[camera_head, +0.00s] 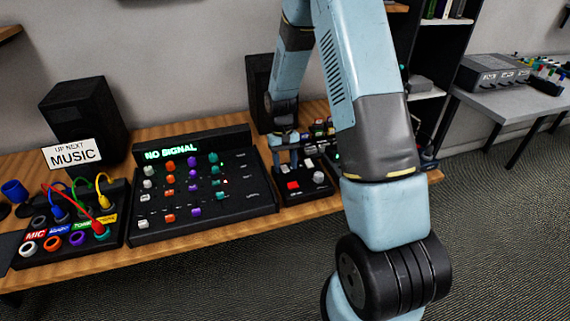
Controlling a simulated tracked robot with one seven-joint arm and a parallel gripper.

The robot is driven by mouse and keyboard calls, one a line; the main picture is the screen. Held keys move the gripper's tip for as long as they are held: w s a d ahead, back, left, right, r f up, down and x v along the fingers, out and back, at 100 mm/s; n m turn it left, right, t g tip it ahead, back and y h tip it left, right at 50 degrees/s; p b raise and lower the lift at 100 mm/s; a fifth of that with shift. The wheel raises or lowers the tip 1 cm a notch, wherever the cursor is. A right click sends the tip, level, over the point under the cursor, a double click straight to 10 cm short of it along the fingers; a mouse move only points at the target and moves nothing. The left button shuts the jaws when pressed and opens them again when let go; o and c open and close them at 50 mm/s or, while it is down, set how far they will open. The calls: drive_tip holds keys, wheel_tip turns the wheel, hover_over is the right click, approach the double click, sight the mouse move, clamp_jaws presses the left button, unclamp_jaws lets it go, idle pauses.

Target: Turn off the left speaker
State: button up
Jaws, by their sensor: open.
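The left speaker (85,120) is a black box standing at the back left of the wooden desk, against the wall. No switch or light on it can be made out. A second black speaker (257,85) stands farther right, partly hidden behind my arm. My gripper (286,160) points down over the desk's right part, well to the right of the left speaker. It is open, with nothing visible between its fingers. Just below and in front of it is a small black box with a red button (293,185).
A mixer (200,215) with coloured knobs and a "NO SIGNAL" display stands mid-desk. A patch box (110,240) with coloured cables, a "MUSIC" sign (73,154) and a blue cup (14,190) are at the left. A grey table (510,105) stands far right.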

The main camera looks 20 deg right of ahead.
drive_tip(key=v, duration=1.3)
drive_tip(key=shift+r, duration=0.25)
drive_tip(key=shift+r, duration=0.1)
wheel_tip(320, 180, up, 10)
drive_tip(key=t, duration=0.2)
hover_over(282, 164)
drive_tip(key=s, duration=0.6)
drive_tip(key=s+d+r+t, duration=0.1)
drive_tip(key=s+r+t, duration=0.1)
drive_tip(key=s+r, duration=0.6)
drive_tip(key=s+r+t, duration=0.2)
drive_tip(key=s, duration=0.6)
drive_tip(key=s+r+t, duration=0.2)
drive_tip(key=s+r, duration=0.1)
drive_tip(key=s, duration=0.5)
drive_tip(key=shift+s+d+r+t, duration=0.25)
drive_tip(key=shift+s+d+t, duration=0.05)
drive_tip(key=shift+s+d, duration=0.15)
